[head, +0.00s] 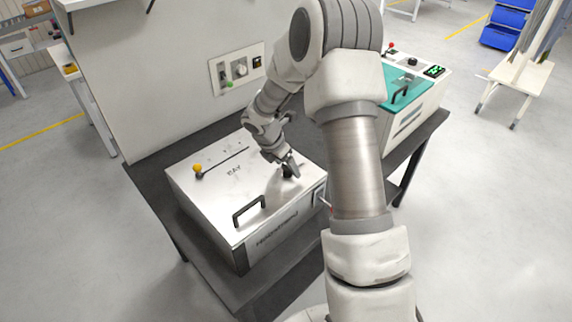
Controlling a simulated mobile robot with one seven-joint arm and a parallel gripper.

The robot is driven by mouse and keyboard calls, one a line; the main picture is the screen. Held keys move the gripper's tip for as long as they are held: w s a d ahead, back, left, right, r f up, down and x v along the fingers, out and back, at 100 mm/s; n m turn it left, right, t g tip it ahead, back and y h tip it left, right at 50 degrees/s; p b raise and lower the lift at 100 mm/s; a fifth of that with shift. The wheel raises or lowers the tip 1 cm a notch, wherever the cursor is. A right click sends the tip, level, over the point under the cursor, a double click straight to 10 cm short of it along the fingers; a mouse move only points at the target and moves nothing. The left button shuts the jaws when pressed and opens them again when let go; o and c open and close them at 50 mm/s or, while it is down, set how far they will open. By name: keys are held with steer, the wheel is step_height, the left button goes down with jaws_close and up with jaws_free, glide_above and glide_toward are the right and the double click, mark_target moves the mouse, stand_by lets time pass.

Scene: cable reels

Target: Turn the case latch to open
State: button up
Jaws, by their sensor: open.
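A silver metal case (215,205) sits on the dark table, its lid flat and closed. A black knob-like latch (288,172) stands on the right part of the lid. My gripper (291,166) is open and reaches down right at this latch. Its fingers partly hide the latch, and I cannot tell whether they touch it. Which way the latch is turned is too small to tell. A black handle (250,210) is at the lid's front edge.
A wall panel with switches (237,69) is behind the case. A teal-topped machine (400,90) stands at the table's right end. My arm crosses the middle and hides part of the dark table (150,190). A white bench (520,75) stands at the far right.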

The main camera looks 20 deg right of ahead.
jaws_close()
stand_by(0.3)
steer(key=m, duration=0.2)
steer(key=m+g, duration=0.1)
steer(key=shift+w+m+g, duration=0.15)
steer(key=shift+m+g, duration=0.15)
steer(key=shift+m, duration=0.1)
steer(key=m+g, duration=0.1)
steer(key=m, duration=0.3)
steer(key=shift+w+m+g, duration=0.1)
steer(key=shift+m+g, duration=0.2)
steer(key=shift+g, duration=0.1)
steer(key=m+g+y+b, duration=0.1)
steer(key=m, duration=0.3)
steer(key=shift+w+m, duration=0.1)
steer(key=shift+m, duration=0.2)
steer(key=shift+d+m+g+y, duration=0.1)
steer(key=shift+m+g+y, duration=0.3)
steer(key=shift+m, duration=0.85)
steer(key=shift+d+m+g+y, duration=0.1)
steer(key=shift+m+g+y, duration=0.25)
steer(key=shift+m, duration=0.9)
